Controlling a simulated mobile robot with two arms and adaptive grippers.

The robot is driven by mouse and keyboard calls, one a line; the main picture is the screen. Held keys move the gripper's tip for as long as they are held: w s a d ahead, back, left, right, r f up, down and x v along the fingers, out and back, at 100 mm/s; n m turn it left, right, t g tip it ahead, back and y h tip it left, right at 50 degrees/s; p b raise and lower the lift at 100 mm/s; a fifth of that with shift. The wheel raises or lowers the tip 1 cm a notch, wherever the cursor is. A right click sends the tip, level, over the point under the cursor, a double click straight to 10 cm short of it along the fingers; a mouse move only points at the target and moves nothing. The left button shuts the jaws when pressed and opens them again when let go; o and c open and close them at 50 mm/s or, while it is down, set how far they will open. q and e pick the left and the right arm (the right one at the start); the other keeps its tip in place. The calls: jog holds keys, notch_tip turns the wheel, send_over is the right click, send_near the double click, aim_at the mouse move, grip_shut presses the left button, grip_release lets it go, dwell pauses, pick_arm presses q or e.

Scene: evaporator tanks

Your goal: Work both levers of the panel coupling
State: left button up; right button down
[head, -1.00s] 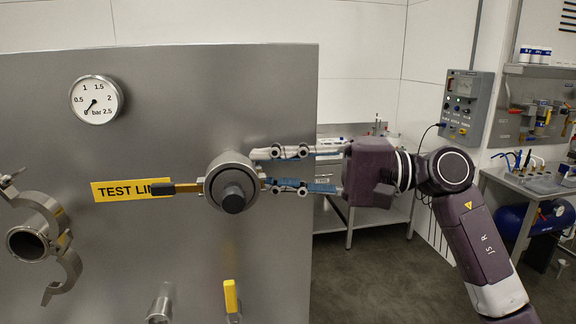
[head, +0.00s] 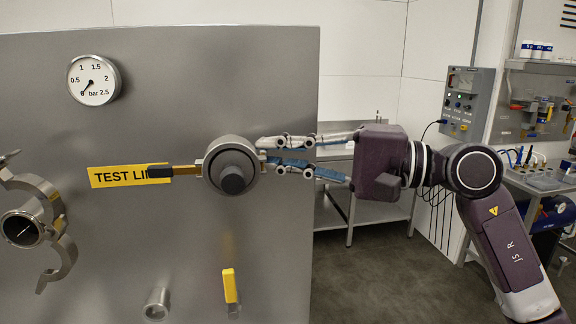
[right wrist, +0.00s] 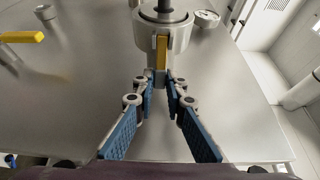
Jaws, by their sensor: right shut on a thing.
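The panel coupling (head: 232,168) is a round grey body with a dark round knob at its centre, on the steel panel. Its left lever (head: 182,170) is brass with a black grip and points left, level, across the TEST LINE label. My right gripper (head: 265,152) reaches in from the right and is shut on the right lever. In the head view the fingers hide that lever. In the right wrist view a brass strip of the right lever (right wrist: 161,50) runs from the coupling to between my blue-padded fingers (right wrist: 161,84). My left gripper is not in view.
A gauge (head: 93,80) sits at the panel's upper left. An open clamp on a pipe stub (head: 22,229) stands out at the left. A yellow handle (head: 229,285) and a short stub (head: 158,304) lie below the coupling. Right of the panel is open floor (head: 385,265).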

jog(key=shift+f, duration=0.1)
jog(key=t, duration=0.1)
jog(key=m+t, duration=0.1)
jog(key=m+t+h+b, duration=0.1)
jog(key=shift+s+d, duration=0.2)
jog(key=shift+d, duration=0.15)
jog(key=t, duration=0.1)
jog(key=m+t+h+b, duration=0.1)
jog(key=m+t, duration=0.1)
jog(key=shift+s+d+h, duration=0.25)
jog(key=shift+d+h, duration=0.05)
jog(key=shift+d, duration=0.05)
